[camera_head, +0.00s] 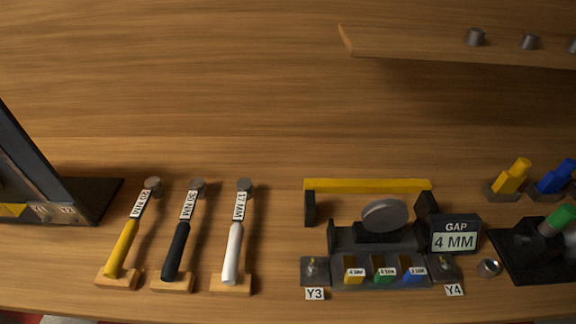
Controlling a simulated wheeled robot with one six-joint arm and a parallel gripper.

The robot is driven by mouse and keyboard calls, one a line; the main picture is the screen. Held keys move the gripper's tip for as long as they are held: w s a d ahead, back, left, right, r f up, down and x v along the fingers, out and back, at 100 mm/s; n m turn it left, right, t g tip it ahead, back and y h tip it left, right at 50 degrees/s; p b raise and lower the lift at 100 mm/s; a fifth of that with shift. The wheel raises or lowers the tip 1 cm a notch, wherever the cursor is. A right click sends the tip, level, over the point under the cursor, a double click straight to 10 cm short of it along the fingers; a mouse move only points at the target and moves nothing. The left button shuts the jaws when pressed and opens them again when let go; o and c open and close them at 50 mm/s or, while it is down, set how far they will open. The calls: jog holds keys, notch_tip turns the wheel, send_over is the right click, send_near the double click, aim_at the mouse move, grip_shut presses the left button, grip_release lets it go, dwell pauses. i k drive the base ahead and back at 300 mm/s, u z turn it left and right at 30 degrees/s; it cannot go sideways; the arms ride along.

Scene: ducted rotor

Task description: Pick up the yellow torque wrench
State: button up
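The yellow torque wrench (122,247) lies at the left of the wooden bench, its yellow handle toward the front edge on a small wooden block and its round grey head pointing away. Its white label appears to read 20 NM. A black-handled wrench (176,249) and a white-handled wrench (233,252) lie beside it to the right, each with its own label and block. My gripper is not in view.
A dark panel on a base (92,196) stands left of the yellow wrench. A fixture with a yellow bar (367,186) and a GAP 4 MM display (455,238) stands right of the wrenches. A wooden shelf (430,44) is at upper right. The bench behind the wrenches is clear.

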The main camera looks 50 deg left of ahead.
aim_at(153, 185)
jog(key=u, duration=2.7)
jog(key=k, duration=1.3)
jog(key=u, duration=0.65)
jog(key=i, duration=1.2)
jog(key=z, duration=0.75)
jog(key=i, duration=0.55)
jog(key=z, duration=0.55)
